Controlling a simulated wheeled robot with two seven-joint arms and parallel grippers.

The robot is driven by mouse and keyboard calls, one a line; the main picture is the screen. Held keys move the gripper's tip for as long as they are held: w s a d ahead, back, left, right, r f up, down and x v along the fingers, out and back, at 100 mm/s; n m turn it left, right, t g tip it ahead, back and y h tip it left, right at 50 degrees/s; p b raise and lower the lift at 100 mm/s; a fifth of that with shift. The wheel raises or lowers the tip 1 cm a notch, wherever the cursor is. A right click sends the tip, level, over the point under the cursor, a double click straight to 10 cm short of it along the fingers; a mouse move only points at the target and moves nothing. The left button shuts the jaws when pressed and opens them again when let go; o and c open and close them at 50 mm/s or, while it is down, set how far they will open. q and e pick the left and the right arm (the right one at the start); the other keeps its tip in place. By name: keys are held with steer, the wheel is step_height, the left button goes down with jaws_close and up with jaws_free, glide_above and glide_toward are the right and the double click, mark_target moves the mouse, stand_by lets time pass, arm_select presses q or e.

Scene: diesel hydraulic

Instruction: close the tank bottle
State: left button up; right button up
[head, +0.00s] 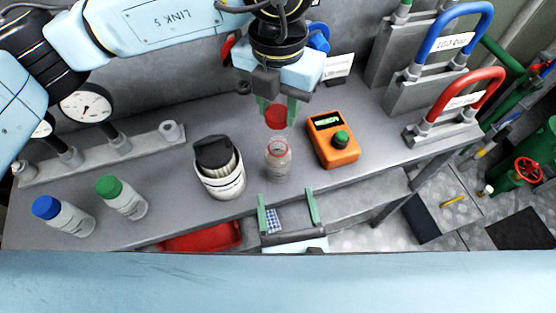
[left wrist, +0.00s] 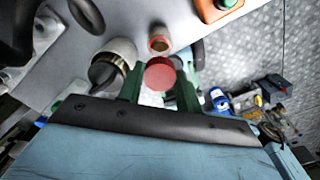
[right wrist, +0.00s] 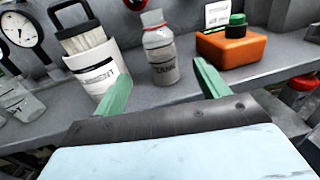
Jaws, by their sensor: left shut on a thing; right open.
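The tank bottle (head: 278,162) is a clear, open-topped bottle with a red ring at its neck, upright on the grey bench. Its "TANK" label faces the right wrist view (right wrist: 160,52); the left wrist view shows its mouth (left wrist: 159,42). My left gripper (head: 277,112) is shut on the red cap (head: 275,117), holding it above and slightly behind the bottle, apart from it. The cap also shows between the fingers in the left wrist view (left wrist: 160,74). My right gripper (head: 288,212) is open and empty, in front of the bottle near the bench's front edge.
Blue-capped (head: 63,215) and green-capped (head: 121,197) bottles stand far left. Blue (head: 448,38) and red (head: 466,95) handles rise at right.

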mark_target(277, 152)
steer(key=w, duration=0.4)
steer(key=w+a, duration=0.1)
steer(key=w, duration=0.3)
steer(key=w+a, duration=0.1)
steer(key=w, duration=0.3)
steer(key=shift+c, duration=0.3)
steer(key=c, duration=1.4)
arm_select(q)
steer(key=shift+w+f, duration=0.1)
steer(key=shift+f, duration=2.4)
